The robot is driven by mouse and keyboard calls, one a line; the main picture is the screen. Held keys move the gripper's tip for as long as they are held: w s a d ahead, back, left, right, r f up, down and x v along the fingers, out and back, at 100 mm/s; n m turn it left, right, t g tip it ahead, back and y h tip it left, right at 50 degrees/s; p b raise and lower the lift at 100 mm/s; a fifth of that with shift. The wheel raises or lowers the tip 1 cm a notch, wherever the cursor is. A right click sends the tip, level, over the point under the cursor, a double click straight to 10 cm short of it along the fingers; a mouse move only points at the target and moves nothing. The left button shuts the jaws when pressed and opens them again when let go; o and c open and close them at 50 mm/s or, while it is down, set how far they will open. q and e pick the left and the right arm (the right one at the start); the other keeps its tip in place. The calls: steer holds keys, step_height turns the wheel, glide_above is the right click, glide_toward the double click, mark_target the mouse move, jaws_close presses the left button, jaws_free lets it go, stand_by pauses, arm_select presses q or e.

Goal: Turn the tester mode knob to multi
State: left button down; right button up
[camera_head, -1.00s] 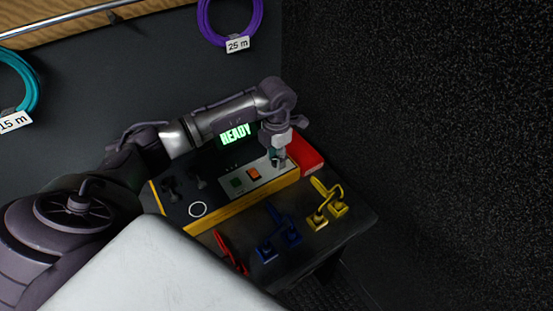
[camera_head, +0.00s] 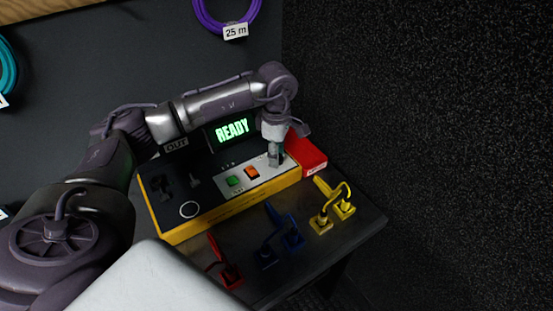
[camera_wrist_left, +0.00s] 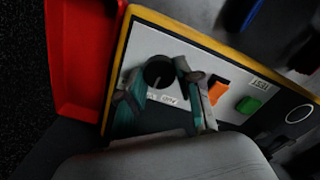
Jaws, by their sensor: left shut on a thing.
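The tester (camera_head: 215,195) is a yellow-edged box on a dark table, and its screen (camera_head: 232,130) reads READY. My left gripper (camera_head: 275,158) reaches down onto the right end of the tester's pale panel. In the left wrist view, the round black mode knob (camera_wrist_left: 158,72) sits between the two fingertips of my left gripper (camera_wrist_left: 157,84), which is shut on it. Small labels show beside the knob, but I cannot read them clearly or tell where the knob points. My right gripper is not in view.
An orange switch (camera_head: 252,172) and a green button (camera_head: 234,181) sit left of the knob. A red bin (camera_head: 308,157) adjoins the tester's right end. Red (camera_head: 230,272), blue (camera_head: 291,238) and yellow (camera_head: 342,207) cable plugs lie in front. A dark wall stands at right.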

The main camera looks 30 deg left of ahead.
arm_select(q)
steer(key=m+b, duration=0.3)
steer(key=m, duration=0.2)
steer(key=shift+w+m, duration=0.1)
steer(key=shift+m, duration=0.2)
steer(key=m+b, duration=0.1)
steer(key=m, duration=0.2)
steer(key=shift+m+b, duration=0.5)
steer(key=shift+m, duration=0.8)
steer(key=c, duration=0.8)
jaws_free()
steer(key=shift+o, duration=0.2)
steer(key=shift+r, duration=0.1)
step_height(320, 180, up, 12)
